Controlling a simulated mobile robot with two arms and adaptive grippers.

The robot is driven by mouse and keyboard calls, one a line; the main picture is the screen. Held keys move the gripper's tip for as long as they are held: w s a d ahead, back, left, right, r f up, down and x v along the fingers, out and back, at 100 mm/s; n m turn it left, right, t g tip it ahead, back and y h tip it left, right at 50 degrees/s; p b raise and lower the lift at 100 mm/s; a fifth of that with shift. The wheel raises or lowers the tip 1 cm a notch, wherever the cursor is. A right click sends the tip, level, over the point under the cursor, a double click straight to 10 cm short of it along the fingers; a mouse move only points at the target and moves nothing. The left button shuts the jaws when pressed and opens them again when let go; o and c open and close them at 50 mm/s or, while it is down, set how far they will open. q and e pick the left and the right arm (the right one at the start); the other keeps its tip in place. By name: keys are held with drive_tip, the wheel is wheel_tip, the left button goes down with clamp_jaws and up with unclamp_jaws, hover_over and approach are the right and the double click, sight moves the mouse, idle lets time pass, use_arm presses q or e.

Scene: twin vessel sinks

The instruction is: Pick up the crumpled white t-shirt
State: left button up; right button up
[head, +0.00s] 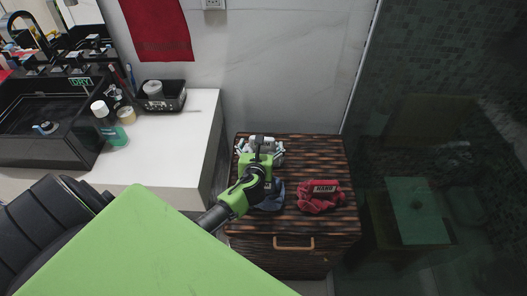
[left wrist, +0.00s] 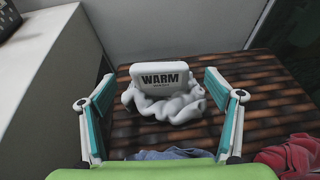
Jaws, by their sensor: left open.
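The crumpled white t-shirt lies on the dark wooden cabinet top (head: 300,148) near the wall, partly hidden by my gripper in the head view. In the left wrist view the white t-shirt (left wrist: 184,108) sits ahead, between the two spread fingers. A white block marked "WARM" (left wrist: 159,90) stands upright at the t-shirt, and I cannot tell if it is attached. My left gripper (head: 260,149) is open and empty over the cabinet top, its fingers pointing toward the t-shirt; it also shows in the left wrist view (left wrist: 160,92). My right gripper is not in view.
A blue cloth (head: 272,198) lies under my left gripper, and a red cloth (head: 318,203) with a label lies to its right. A white counter (head: 175,150) with a black tray (head: 163,97) and bottles stands left. Glass closes off the right side.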

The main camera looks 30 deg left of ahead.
use_arm(q)
drive_tip(key=x, duration=0.2)
drive_tip(key=shift+w+a+f, duration=0.15)
drive_tip(key=shift+w, duration=0.05)
drive_tip(key=c, duration=1.7)
